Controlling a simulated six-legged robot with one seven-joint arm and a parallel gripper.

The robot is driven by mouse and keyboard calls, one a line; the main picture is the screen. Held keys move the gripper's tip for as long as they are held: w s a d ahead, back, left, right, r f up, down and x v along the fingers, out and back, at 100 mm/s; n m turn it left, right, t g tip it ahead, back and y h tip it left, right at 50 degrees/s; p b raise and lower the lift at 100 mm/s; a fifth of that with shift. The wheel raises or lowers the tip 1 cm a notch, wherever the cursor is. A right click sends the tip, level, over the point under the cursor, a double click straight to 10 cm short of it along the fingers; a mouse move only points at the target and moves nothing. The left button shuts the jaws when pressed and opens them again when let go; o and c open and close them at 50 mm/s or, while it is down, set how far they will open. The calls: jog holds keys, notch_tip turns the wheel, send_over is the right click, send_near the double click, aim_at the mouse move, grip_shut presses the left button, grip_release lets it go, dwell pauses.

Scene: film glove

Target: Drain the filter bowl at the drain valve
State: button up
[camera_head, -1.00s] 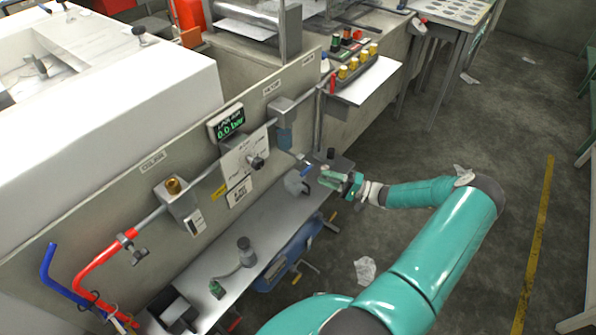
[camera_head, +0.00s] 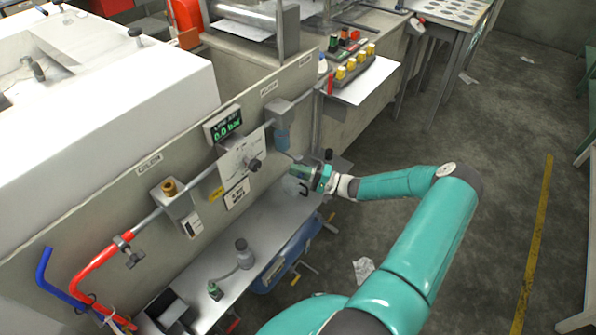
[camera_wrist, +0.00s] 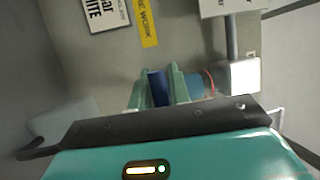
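The filter bowl (camera_head: 282,138) is a translucent blue cup under a grey block on the pipe along the panel. It also shows in the wrist view (camera_wrist: 196,84), just right of my fingers. A dark blue piece (camera_wrist: 158,88), seemingly the drain valve's handle, lies between my two fingers in the wrist view. My gripper (camera_head: 300,172) is below the bowl, near the panel. Its green fingers stand apart on either side of the blue piece (camera_wrist: 159,92); contact is not clear. In the head view my gripper hides the drain valve.
A gauge reading 0.0 bar (camera_head: 224,124) and a dial plate (camera_head: 241,160) are left of the bowl. A narrow metal shelf (camera_head: 270,225) runs below. A pale jug (camera_head: 293,187) stands partly hidden under my gripper. Open floor lies right.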

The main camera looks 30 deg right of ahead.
grip_shut()
jog(key=shift+r+m, duration=0.1)
jog(key=shift+m, duration=0.2)
jog(key=shift+w+d+r+m+t+h, duration=0.25)
jog(key=shift+d+r+m+t+h, duration=0.8)
jog(key=shift+m, duration=2.95)
jog(key=shift+w+d+r+m+t+h, duration=0.25)
jog(key=shift+m+t+h, duration=1.6)
jog(key=shift+m, duration=2.15)
jog(key=shift+w+d+r+m+t+h, duration=0.2)
jog(key=shift+d+r+m+t+h, duration=0.6)
jog(key=shift+m+h, duration=2.2)
jog(key=shift+f+m+y, duration=0.25)
jog(key=shift+m+y, duration=0.75)
jog(key=shift+m, duration=0.2)
